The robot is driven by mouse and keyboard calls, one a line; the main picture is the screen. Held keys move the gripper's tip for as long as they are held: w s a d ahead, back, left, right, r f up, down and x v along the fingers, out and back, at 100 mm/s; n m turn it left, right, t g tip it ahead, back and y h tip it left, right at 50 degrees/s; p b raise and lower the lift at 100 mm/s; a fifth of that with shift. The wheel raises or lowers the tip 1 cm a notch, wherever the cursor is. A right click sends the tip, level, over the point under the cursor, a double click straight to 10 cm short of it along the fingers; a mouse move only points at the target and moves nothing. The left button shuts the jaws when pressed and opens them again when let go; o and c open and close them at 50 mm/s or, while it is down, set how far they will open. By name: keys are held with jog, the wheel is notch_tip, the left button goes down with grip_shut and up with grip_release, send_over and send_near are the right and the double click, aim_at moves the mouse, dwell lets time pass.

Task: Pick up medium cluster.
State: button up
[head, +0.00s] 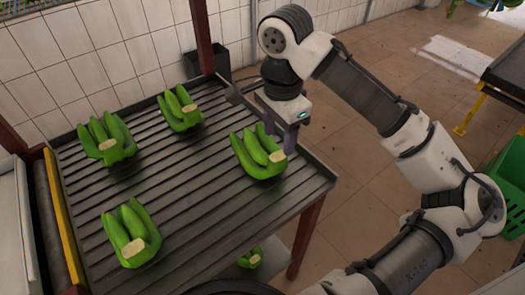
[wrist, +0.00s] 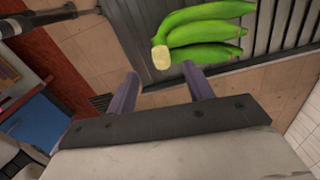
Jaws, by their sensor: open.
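Several green banana clusters lie on the ribbed metal table (head: 190,200). One cluster (head: 258,155) is at the right, one (head: 181,108) at the back, one (head: 106,139) at the left and one (head: 130,234) at the front. Their sizes look close, so I cannot tell surely which is the medium one. My gripper (head: 281,138) is open and empty beside the right cluster, fingers pointing down. In the wrist view that cluster (wrist: 206,30) lies beyond the fingertips (wrist: 160,75), its pale cut end near the gap between them. I see no contact.
A dark red post (head: 203,38) rises at the table's back edge. Another cluster (head: 250,258) is low beneath the table. A green crate (head: 505,185) stands at the far right. The table's middle is clear.

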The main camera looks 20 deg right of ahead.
aim_at(278, 156)
jog(key=shift+f+p, duration=0.4)
jog(key=shift+f, duration=2.5)
jog(key=shift+d, duration=0.1)
jog(key=shift+c, duration=0.3)
jog(key=shift+w, duration=0.1)
grip_shut()
